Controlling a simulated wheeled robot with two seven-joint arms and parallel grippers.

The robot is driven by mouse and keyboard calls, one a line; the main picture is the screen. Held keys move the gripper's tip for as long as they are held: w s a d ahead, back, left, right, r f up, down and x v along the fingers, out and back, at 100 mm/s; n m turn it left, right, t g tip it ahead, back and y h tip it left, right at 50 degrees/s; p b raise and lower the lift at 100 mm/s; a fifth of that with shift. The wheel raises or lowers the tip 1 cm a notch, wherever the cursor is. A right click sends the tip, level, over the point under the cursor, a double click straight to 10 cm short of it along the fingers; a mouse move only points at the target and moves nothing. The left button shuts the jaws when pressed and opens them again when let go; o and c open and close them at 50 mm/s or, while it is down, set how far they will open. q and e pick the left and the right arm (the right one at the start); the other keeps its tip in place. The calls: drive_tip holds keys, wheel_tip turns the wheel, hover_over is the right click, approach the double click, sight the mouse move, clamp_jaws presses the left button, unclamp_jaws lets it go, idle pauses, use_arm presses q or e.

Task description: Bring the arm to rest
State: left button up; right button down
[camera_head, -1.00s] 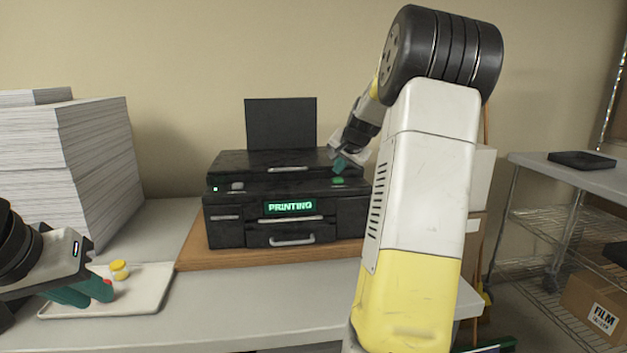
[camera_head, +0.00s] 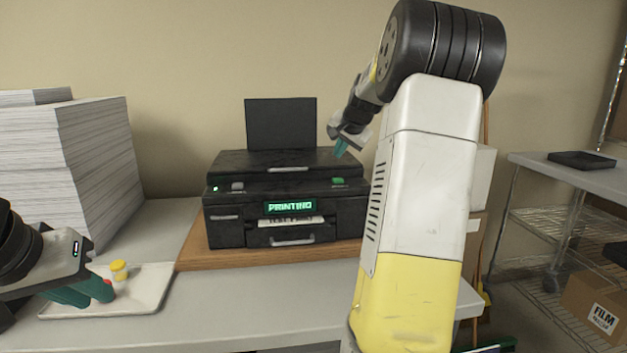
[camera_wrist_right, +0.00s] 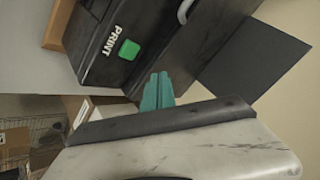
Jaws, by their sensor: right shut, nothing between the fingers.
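My right arm (camera_head: 425,180) rises at the right of the head view and bends over toward the printer. My right gripper (camera_head: 340,148) is shut and empty, above the right end of the black printer (camera_head: 225,233). The right wrist view shows its teal fingers (camera_wrist_right: 157,92) together, with the green PRINT button (camera_wrist_right: 129,49) beside them. In the head view the green button (camera_head: 338,181) is below the fingertips, apart from them. The printer's display (camera_head: 290,207) reads PRINTING. My left gripper (camera_head: 85,292) is over the white tray at the left; whether its fingers hold anything is unclear.
A white tray (camera_head: 150,298) holds a yellow-capped item (camera_head: 119,267) and a red item (camera_head: 108,285). Tall paper stacks (camera_head: 95,155) stand behind it. A wire shelf (camera_head: 555,235) with a FILM box (camera_head: 600,300) is at the right. The table front is clear.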

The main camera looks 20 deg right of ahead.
idle(0.6)
drive_tip(key=s+a+r+n+g+y, duration=0.15)
drive_tip(key=s+a+n, duration=0.35)
drive_tip(key=s+a, duration=1.05)
drive_tip(key=s+a+f+n+y, duration=0.1)
drive_tip(key=s+a+f+n, duration=0.2)
drive_tip(key=s+a, duration=0.3)
drive_tip(key=s+a+f+n+g+y, duration=0.1)
drive_tip(key=s+a+f+n, duration=0.2)
drive_tip(key=s, duration=1)
drive_tip(key=a+f, duration=0.1)
drive_tip(key=a, duration=0.2)
drive_tip(key=shift+f, duration=0.35)
drive_tip(key=shift+g, duration=0.25)
idle(0.5)
